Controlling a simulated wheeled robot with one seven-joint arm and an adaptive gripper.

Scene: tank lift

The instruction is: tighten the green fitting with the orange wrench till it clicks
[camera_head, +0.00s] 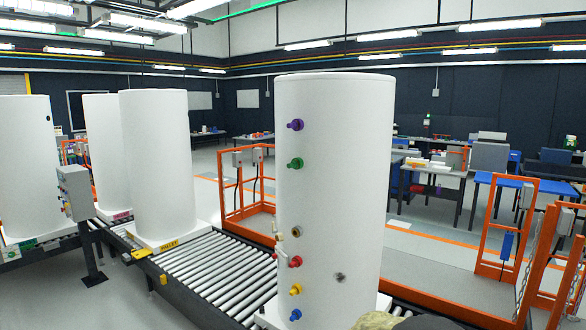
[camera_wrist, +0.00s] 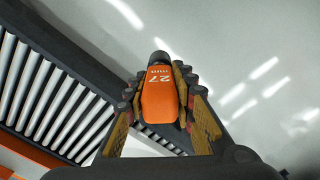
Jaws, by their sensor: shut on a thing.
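The green fitting (camera_head: 296,163) sticks out of the left side of the near white tank (camera_head: 335,215), below a purple fitting. My gripper (camera_wrist: 158,78) shows in the wrist view, its two padded fingers closed on either side of the orange wrench (camera_wrist: 160,101). The wrench bears the marking "27 mm" and its dark end points away from the gripper. The green fitting is not visible in the wrist view, and the wrench is not visible in the head view, so I cannot tell the distance between them.
Purple (camera_head: 295,125), red (camera_head: 295,262), yellow (camera_head: 295,289) and blue (camera_head: 295,314) fittings also stick out of the tank. A roller conveyor (camera_head: 215,272) runs behind it on the left, with other white tanks. Orange rails (camera_head: 240,205) border the walkway.

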